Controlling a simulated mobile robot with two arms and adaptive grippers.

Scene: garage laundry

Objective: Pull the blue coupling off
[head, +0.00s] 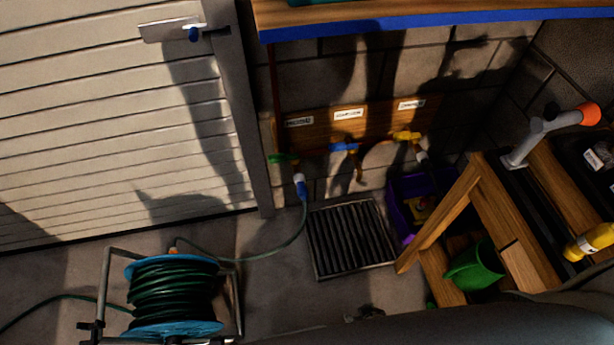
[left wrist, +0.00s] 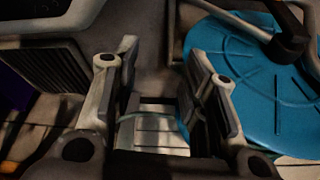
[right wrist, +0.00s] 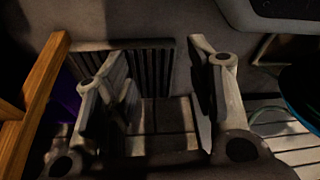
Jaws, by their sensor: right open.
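The blue coupling (head: 300,188), with a white collar, hangs under the left tap (head: 283,158), which has a green handle. A green hose (head: 290,240) runs from the coupling down to the hose reel (head: 172,290) on the floor. In the left wrist view my left gripper (left wrist: 163,65) is open and empty beside the blue reel. Neither wrist view clearly shows the coupling.
A blue-handled tap (head: 345,147) and a yellow-handled tap (head: 407,137) sit right of it on a wooden board. Below are a floor grate (head: 350,238) and a purple crate (head: 397,205). A blue-edged shelf (head: 430,20) overhangs.

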